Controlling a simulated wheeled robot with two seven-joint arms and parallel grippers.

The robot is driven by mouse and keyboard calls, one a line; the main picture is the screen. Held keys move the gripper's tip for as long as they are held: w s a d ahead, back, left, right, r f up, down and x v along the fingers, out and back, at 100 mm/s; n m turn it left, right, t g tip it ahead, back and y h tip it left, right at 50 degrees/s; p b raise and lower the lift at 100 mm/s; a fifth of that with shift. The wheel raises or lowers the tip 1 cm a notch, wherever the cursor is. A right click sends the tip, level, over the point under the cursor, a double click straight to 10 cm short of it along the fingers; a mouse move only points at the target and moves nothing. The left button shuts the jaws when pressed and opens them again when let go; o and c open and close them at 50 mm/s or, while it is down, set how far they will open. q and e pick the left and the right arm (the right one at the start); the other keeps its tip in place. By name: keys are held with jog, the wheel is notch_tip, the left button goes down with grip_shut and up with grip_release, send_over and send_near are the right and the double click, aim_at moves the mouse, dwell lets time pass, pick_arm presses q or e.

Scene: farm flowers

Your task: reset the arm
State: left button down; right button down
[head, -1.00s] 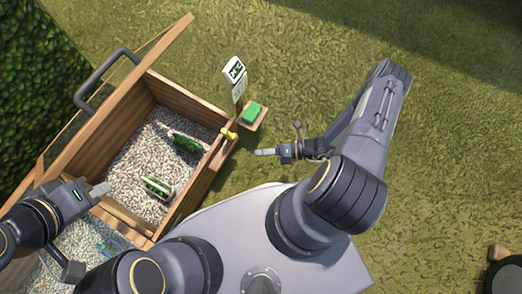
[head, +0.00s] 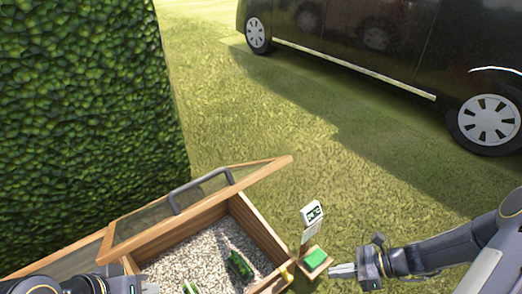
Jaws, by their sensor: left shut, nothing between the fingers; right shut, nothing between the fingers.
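My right gripper (head: 343,270) is at the lower right, with its fingers shut and empty and pointing left. It is just right of the small stand with the green pad, and I cannot tell if they touch. My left gripper (head: 150,287) is at the bottom edge, near the front left part of the wooden box (head: 262,229). Its fingers are shut, and much of that arm is cut off by the frame.
The box has a lid (head: 200,203) with a grey handle propped open, and gravel with green objects (head: 240,266) inside. A small sign (head: 312,213) stands by the green pad (head: 315,259). A hedge (head: 80,120) fills the left. A black van (head: 370,50) is parked behind open grass.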

jog(key=s+r+n+t+h, duration=0.2)
jog(key=s+r+n+h, duration=0.2)
jog(key=s+r+n, duration=0.5)
jog(key=s+r+n+t+h, duration=0.3)
jog(key=s+r+n+h, duration=0.15)
jog(key=r+n, duration=0.75)
notch_tip(320, 180, up, 34)
jog(key=p, duration=3.4)
jog(key=shift+a+g, duration=0.2)
jog(key=shift+g, duration=0.2)
